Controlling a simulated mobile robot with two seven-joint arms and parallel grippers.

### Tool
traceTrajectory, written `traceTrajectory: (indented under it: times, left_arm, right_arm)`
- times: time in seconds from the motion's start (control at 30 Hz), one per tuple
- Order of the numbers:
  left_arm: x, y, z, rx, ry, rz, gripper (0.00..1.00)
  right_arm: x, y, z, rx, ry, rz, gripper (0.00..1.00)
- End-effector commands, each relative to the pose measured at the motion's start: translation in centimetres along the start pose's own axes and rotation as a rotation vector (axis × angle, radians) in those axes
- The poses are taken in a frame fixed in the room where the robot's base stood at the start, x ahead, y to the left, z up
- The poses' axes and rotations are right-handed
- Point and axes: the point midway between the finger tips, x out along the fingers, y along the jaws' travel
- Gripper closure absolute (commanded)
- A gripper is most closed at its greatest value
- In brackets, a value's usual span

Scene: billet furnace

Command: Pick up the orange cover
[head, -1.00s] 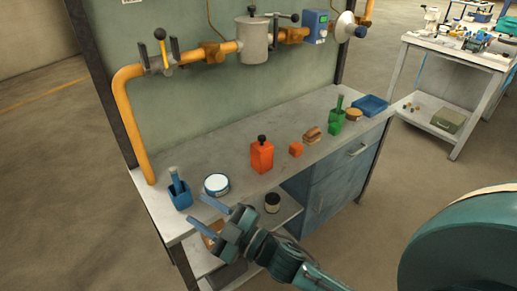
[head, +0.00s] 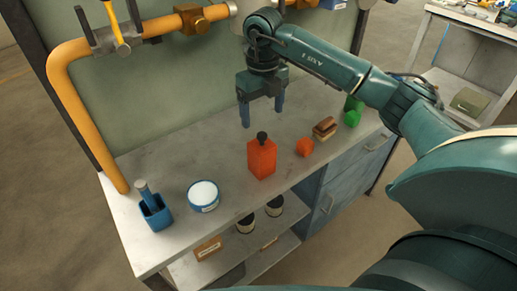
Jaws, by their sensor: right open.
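An orange-red box-like piece with a black knob on top (head: 262,158) stands upright on the workbench. A smaller orange block (head: 304,147) sits just to its right; I cannot tell for certain which of the two is the cover. My right gripper (head: 262,113) points down with its two blue fingers apart and nothing between them. It is over the bench, behind the knobbed orange piece in the picture and apart from it. My left gripper is not in view.
On the bench (head: 185,160) stand a blue holder (head: 155,212), a white-topped round tin (head: 203,195), a brown brush-like block (head: 325,128) and a green container (head: 352,112). An orange pipe (head: 75,100) runs along the back. Dark-lidded jars (head: 274,206) stand on the lower shelf.

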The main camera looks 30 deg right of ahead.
Motion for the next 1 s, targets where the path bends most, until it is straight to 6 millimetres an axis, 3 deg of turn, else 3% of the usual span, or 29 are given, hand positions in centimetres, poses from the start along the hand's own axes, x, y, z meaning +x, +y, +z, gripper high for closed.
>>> traceTrajectory:
  times: [0.3, 0.57, 0.8, 1.0]
  left_arm:
    - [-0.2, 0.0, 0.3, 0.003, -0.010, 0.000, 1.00]
    - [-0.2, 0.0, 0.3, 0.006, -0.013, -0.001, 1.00]
    - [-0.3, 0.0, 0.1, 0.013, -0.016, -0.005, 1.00]
    - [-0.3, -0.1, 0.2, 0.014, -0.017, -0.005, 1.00]
  right_arm:
    - [5.9, 0.2, -0.1, -0.003, 0.005, 0.004, 0.22]
    - [7.9, 0.3, -0.2, -0.005, 0.003, 0.006, 0.22]
    - [11.4, 0.6, -0.5, -0.004, 0.004, 0.007, 0.22]
    - [12.3, 0.6, -0.5, -0.005, 0.000, 0.006, 0.22]
